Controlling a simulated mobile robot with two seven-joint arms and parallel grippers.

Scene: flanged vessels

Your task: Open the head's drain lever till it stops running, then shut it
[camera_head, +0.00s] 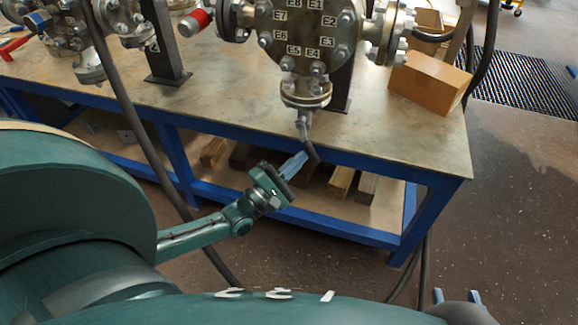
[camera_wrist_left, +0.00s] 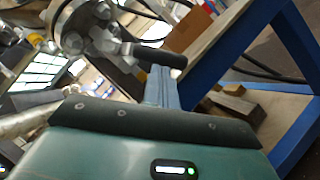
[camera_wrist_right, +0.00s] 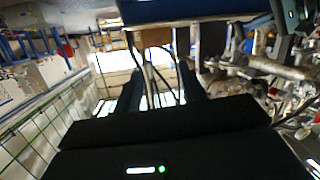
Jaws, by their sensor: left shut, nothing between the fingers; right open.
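The head (camera_head: 300,30) is a round steel flanged vessel with labelled bolts, above the bench. A drain fitting (camera_head: 306,92) hangs from its underside. The drain lever (camera_head: 311,151) hangs below that, with a dark sleeve at its end; the sleeve also shows in the left wrist view (camera_wrist_left: 160,56). My left gripper (camera_head: 301,159) is shut and empty, its blue fingertips right beside the lever's sleeve. I cannot tell whether they touch. No running liquid can be made out. My right gripper (camera_head: 456,296) is open and empty at the bottom right, away from the bench.
The steel-topped bench (camera_head: 225,105) has a blue frame and a lower shelf with wooden blocks (camera_head: 341,181). A cardboard box (camera_head: 430,82) stands at its right end. A second flanged vessel (camera_head: 70,40) is at the left. A dark hose (camera_head: 130,105) crosses in front.

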